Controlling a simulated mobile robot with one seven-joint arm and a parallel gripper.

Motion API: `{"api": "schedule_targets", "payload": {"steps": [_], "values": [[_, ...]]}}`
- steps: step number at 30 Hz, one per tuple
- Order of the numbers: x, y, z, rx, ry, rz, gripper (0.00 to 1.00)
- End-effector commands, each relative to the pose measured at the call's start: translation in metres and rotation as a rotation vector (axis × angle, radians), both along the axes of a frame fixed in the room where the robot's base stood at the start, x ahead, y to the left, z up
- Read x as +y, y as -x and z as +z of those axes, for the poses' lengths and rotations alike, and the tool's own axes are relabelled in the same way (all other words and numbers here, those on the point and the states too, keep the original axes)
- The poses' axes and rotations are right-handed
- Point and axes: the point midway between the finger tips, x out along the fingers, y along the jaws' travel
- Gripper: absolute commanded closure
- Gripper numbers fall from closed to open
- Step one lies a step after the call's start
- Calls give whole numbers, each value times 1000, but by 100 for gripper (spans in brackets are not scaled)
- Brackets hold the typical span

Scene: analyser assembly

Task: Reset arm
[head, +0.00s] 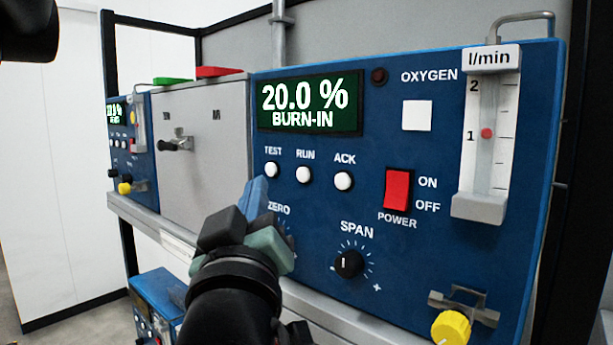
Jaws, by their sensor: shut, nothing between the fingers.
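My gripper (254,197) is in the lower middle of the head view, shut and empty. Its blue-grey fingertips point up at the blue oxygen analyser panel (400,285), just below the white TEST button (271,169). I cannot tell whether they touch the panel. My gripper hides most of the ZERO knob. The RUN button (304,174) and ACK button (343,181) are to the right of the fingertips. The green display (310,105) reads 20.0 % BURN-IN. The red power switch (397,190) sits between the buttons and the flow meter.
The SPAN knob (349,263) and a yellow valve knob (451,327) stick out low on the panel. A flow meter (489,135) is at the right. A grey cabinet (205,130) and a second blue unit (122,140) stand left. Open floor shows at far left.

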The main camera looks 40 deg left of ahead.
Motion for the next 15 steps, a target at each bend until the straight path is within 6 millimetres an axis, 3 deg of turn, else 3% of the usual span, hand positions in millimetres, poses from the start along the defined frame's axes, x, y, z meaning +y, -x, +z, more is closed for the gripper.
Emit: {"api": "schedule_targets", "payload": {"steps": [9,11,14,15], "values": [[-2,-1,0,-1,-4,-3,100],[-19,-5,1,-10,-38,-27,100],[-67,-12,9,-44,-140,-96,100],[-93,-13,12,-66,-192,-129,100]]}}
